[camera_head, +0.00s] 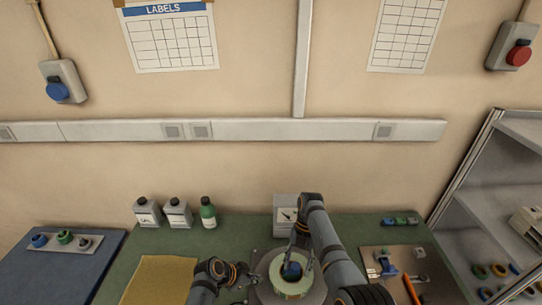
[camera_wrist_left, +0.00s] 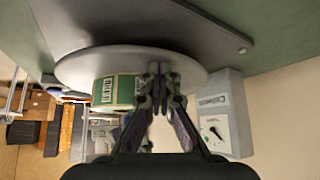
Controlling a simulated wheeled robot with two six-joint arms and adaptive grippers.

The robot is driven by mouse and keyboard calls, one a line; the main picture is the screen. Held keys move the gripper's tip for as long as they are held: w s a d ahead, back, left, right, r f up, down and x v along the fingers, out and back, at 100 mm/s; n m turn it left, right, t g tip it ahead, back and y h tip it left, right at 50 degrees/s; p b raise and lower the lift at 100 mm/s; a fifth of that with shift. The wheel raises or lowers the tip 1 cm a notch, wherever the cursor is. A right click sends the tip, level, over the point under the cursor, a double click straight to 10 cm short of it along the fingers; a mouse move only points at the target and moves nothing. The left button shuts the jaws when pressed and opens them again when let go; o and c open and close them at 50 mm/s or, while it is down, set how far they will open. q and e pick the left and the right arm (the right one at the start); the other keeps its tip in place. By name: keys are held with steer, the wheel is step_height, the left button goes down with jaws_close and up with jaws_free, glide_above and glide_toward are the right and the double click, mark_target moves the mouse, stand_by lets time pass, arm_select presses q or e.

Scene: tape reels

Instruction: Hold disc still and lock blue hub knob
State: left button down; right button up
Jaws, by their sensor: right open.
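The pale disc (camera_head: 310,288) lies flat on the bench with a green-and-cream tape reel (camera_head: 290,288) on it. The blue hub knob (camera_head: 292,270) is at the reel's centre. My right gripper (camera_head: 301,262) reaches down from above, open, with its fingers around or just beside the knob. My left gripper (camera_head: 247,283) is low at the disc's left side. In the left wrist view its fingertips (camera_wrist_left: 159,68) are together over the disc's edge, by the green-labelled reel (camera_wrist_left: 117,90). I cannot tell whether they touch the disc. The knob is hidden there.
A grey box with a dial (camera_head: 286,212) stands behind the disc. A tan mat (camera_head: 160,280) lies left. A parts board with an orange tool (camera_head: 411,289) lies right, beside a metal shelf (camera_head: 490,215).

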arm_select(q)
steer(key=shift+s+a+f, duration=0.1)
steer(key=shift+s+f, duration=0.05)
steer(key=shift+f, duration=0.1)
arm_select(e)
steer(key=n+h, duration=0.1)
steer(key=n, duration=0.3)
steer(key=shift+n+h, duration=0.3)
steer(key=shift+h, duration=0.1)
steer(key=shift+f, duration=0.45)
steer(key=shift+r, duration=0.1)
arm_select(q)
steer(key=shift+a, duration=0.1)
arm_select(e)
steer(key=c, duration=1.1)
